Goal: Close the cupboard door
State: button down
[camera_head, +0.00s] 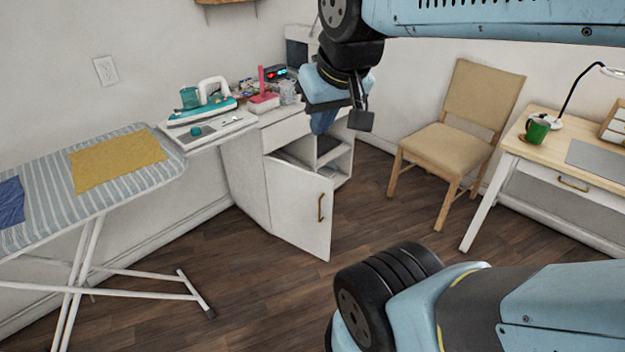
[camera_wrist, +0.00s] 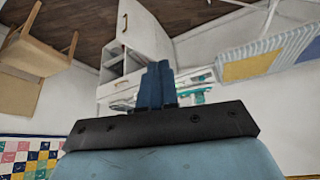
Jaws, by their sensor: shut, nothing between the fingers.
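The white cupboard door (camera_head: 298,208) stands wide open, swung out from the cabinet (camera_head: 243,172) toward the room. Its brass handle (camera_head: 321,207) is near the free edge. The door also shows at the top of the wrist view (camera_wrist: 144,32), where the picture is turned over. My gripper (camera_head: 323,122) is shut and empty, above and apart from the door, in front of the cabinet's upper right part. Its blue fingers are together in the wrist view (camera_wrist: 157,86). My gripper hides part of the cabinet top.
An ironing board (camera_head: 120,150) stands left of the cabinet, with an iron (camera_head: 208,100) near its right end. A wooden chair (camera_head: 455,145) stands to the right, beside a desk (camera_head: 548,150). The wooden floor (camera_head: 245,285) in front of the door is clear.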

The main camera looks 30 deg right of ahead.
jog(key=w+a+f+m+t, duration=0.1)
jog(key=w+f+t, duration=0.1)
jog(key=w, duration=1.1)
jog(key=w+a+f+m+t, duration=0.1)
jog(key=w+t, duration=0.1)
jog(key=w, duration=1.1)
jog(key=w+d+f+m+t+h, duration=0.2)
jog(key=w+d+f+m, duration=0.15)
jog(key=w+f, duration=1.15)
jog(key=m+g+h, duration=0.2)
jog(key=m+h, duration=0.4)
jog(key=h, duration=0.7)
send_near(328, 183)
jog(key=x, duration=0.7)
jog(key=shift+a, duration=0.1)
